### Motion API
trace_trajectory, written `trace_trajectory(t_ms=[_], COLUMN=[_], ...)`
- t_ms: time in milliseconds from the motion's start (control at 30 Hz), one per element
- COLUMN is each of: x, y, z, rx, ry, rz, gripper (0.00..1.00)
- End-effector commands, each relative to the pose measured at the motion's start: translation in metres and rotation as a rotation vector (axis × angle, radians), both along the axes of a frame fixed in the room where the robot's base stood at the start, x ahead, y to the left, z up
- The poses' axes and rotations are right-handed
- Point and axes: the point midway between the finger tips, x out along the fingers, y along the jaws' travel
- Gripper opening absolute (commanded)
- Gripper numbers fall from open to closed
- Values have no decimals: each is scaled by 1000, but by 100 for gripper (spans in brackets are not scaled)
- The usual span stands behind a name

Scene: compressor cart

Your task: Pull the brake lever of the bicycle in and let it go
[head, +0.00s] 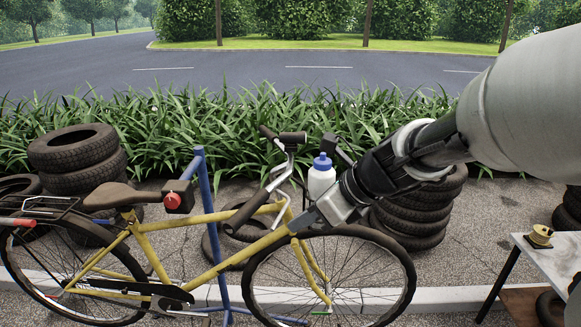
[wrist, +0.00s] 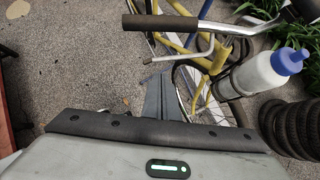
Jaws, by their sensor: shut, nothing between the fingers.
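The yellow bicycle (head: 218,214) stands side-on in the head view, its handlebar (head: 284,172) turned toward me. In the wrist view, the silver brake lever (wrist: 180,56) runs below the dark handlebar grip (wrist: 160,21), with a clear gap between them. Its dark free tip is at the left. My gripper (head: 296,224) is in front of the frame's head area in the head view. In the wrist view, my gripper (wrist: 160,78) is shut and empty, its fingertips just below the lever's outer part. I cannot tell whether they touch it.
A white bottle with a blue cap (head: 321,178) is close beside my gripper. A blue stand (head: 205,200) rises behind the bicycle. Stacked tyres (head: 411,222) stand at right and more (head: 78,160) at left. A table (head: 556,262) with a yellow spool is at the far right.

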Motion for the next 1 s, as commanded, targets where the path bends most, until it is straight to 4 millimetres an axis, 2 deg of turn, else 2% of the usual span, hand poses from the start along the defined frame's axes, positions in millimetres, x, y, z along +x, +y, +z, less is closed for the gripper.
trace_trajectory(t_ms=[33, 100, 400, 867, 1000], x=[-4, -9, -26, -29, -30], y=[-8, -18, -44, -47, -51], z=[15, 26, 59, 63, 62], rx=[-2, 0, 0, -5, -152], ry=[-8, -8, -4, -6, -121], rz=[-4, -5, -2, 5, 122], gripper=[0, 0, 0, 0, 0])
